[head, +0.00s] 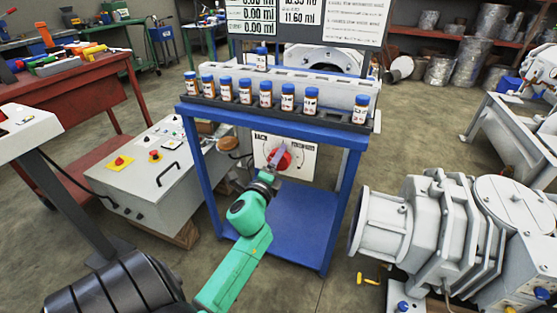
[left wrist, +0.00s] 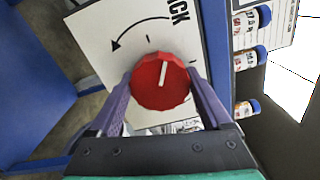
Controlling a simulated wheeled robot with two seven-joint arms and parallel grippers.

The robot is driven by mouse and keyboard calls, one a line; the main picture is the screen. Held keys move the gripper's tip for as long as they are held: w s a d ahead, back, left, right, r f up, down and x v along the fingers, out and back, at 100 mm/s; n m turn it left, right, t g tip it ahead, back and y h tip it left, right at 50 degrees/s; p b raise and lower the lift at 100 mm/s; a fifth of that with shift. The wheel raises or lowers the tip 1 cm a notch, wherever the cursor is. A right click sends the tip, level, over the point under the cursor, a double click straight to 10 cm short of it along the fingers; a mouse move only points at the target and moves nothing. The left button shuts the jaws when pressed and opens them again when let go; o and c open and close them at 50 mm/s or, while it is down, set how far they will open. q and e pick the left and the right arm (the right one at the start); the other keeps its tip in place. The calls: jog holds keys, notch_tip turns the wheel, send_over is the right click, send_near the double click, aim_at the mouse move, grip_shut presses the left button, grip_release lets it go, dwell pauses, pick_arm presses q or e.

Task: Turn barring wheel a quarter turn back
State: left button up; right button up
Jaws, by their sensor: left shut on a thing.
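The red barring wheel (head: 284,158) is a round knob on a white plate (head: 303,162) under the blue stand's top. The plate is marked BACK on the left and another word, probably FORWARDS, on the right, with curved arrows. In the left wrist view the wheel (left wrist: 160,85) has a white pointer line, directed up and slightly right in the picture. My left gripper (head: 276,165) reaches it from the front. Its purple fingers lie on either side of the wheel, shut on it, in the left wrist view (left wrist: 160,92). My right gripper is not in view.
Several blue-capped bottles (head: 245,91) stand in a row on the blue stand (head: 335,142). A grey control box (head: 135,170) with buttons stands to the left. A large grey pump (head: 440,230) stands to the right. A red bench (head: 75,80) with tools is at the left back.

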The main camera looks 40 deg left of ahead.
pick_arm(q)
jog(key=n+p, duration=0.1)
jog(key=n, duration=0.2)
jog(key=shift+n+p, duration=0.3)
jog(key=shift+n, duration=0.9)
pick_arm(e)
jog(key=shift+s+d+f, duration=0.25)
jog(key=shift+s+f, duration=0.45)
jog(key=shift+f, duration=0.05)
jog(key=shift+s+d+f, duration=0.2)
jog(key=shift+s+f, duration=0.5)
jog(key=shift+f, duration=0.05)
pick_arm(q)
jog(key=shift+f, duration=0.1)
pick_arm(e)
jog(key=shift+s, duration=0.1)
